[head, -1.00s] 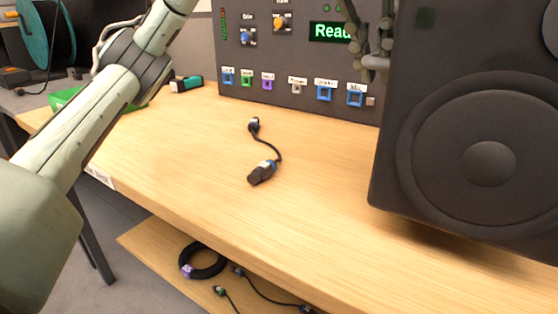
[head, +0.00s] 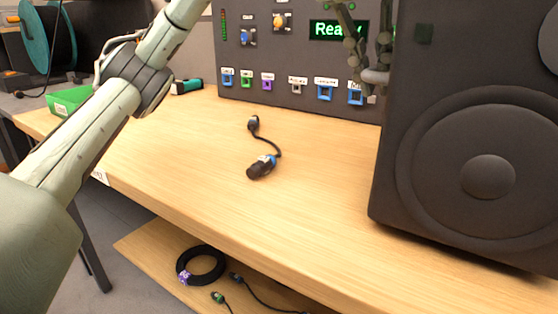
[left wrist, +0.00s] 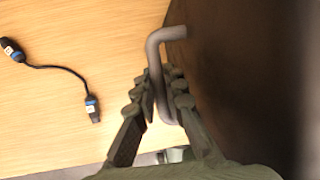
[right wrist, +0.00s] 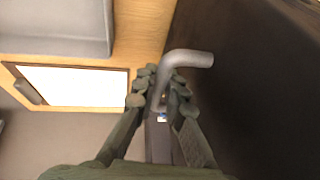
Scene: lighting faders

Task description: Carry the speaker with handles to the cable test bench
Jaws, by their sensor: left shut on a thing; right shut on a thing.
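The large black speaker (head: 470,130) fills the right of the head view, upright over the wooden top of the cable test bench (head: 180,145). Its lower edge is at or just above the wood; I cannot tell if it touches. My left gripper (head: 366,62) is shut on a grey bent handle at the speaker's left side; the left wrist view shows this handle (left wrist: 153,60) between the fingers (left wrist: 163,88). In the right wrist view my right gripper (right wrist: 163,85) is shut on the other grey handle (right wrist: 185,59). The speaker hides it in the head view.
A short black cable with blue-ringed connectors (head: 262,166) lies on the bench left of the speaker. The dark test panel (head: 290,60) reading "Ready" stands behind. A lower shelf (head: 150,245) holds coiled cables (head: 201,265). A green tray (head: 68,100) is at far left.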

